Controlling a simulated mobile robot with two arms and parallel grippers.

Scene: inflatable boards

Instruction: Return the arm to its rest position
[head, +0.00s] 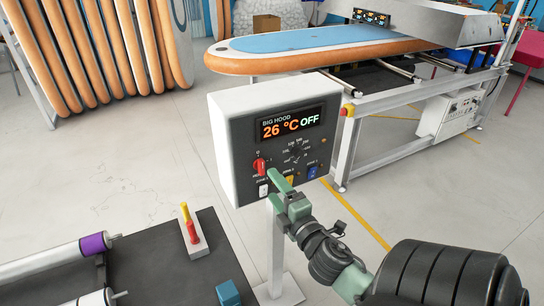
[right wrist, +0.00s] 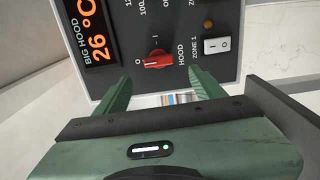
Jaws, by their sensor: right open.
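My right arm comes in from the lower right in the head view. Its green gripper (head: 283,184) is in front of the lower part of the control box (head: 222,148). In the right wrist view the two fingers of the gripper (right wrist: 163,84) are apart with nothing between them. The red hood knob (head: 260,165) lies just beyond the fingers; it also shows in the right wrist view (right wrist: 158,61), with its pointer turned toward the 0 mark. The display (head: 291,125) reads BIG HOOD, 26 °C OFF. My left gripper is not in view.
The box stands on a post. A white rocker switch (right wrist: 216,45) is beside the knob. A dark table (head: 150,262) with rollers is at lower left. A blue and orange board (head: 300,41) lies on a machine behind; several boards lean at upper left. Open floor lies between.

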